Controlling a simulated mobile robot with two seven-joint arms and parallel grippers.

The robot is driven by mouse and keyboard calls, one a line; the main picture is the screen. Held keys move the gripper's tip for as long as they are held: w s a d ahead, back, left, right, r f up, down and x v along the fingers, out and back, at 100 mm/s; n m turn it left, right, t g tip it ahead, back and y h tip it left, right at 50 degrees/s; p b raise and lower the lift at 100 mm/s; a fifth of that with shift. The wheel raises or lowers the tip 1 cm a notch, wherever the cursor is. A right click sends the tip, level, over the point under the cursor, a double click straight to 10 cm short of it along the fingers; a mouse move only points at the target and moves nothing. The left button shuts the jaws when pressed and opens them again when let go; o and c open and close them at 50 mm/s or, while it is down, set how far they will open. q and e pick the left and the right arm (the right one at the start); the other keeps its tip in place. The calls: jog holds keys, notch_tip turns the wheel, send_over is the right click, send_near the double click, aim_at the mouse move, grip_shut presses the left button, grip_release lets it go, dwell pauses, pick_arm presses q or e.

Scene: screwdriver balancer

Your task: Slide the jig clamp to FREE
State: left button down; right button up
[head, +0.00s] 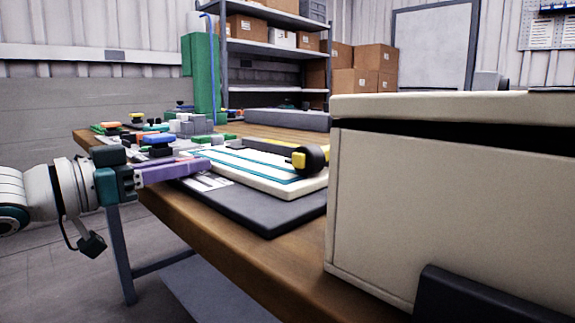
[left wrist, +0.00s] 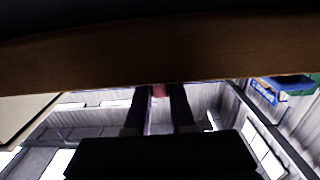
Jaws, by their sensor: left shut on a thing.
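My left gripper (head: 203,165) reaches in from the left over the table's near edge, its long fingers at the left side of a pale board (head: 290,186) with teal lines. In the left wrist view the gripper (left wrist: 159,90) is shut on a small reddish piece (left wrist: 159,91) at the table edge; I cannot tell whether this is the jig clamp. A yellow bar with a black round end (head: 308,158) lies across the pale board. No FREE marking is readable. My right gripper is not in view.
A dark slab (head: 255,217) lies under the board on the wooden table (head: 215,228). Several small coloured parts (head: 158,140) crowd the table's far left. A large cream box (head: 430,190) blocks the right side. Shelves with cartons (head: 355,82) stand behind.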

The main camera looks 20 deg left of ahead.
pick_arm(q)
jog(key=c, duration=0.8)
grip_release()
jog(key=shift+w+a, duration=0.1)
jog(key=shift+a, duration=0.15)
jog(key=shift+o, duration=0.2)
jog(key=shift+d, duration=0.1)
jog(key=p+v, duration=0.5)
jog(key=v, duration=0.5)
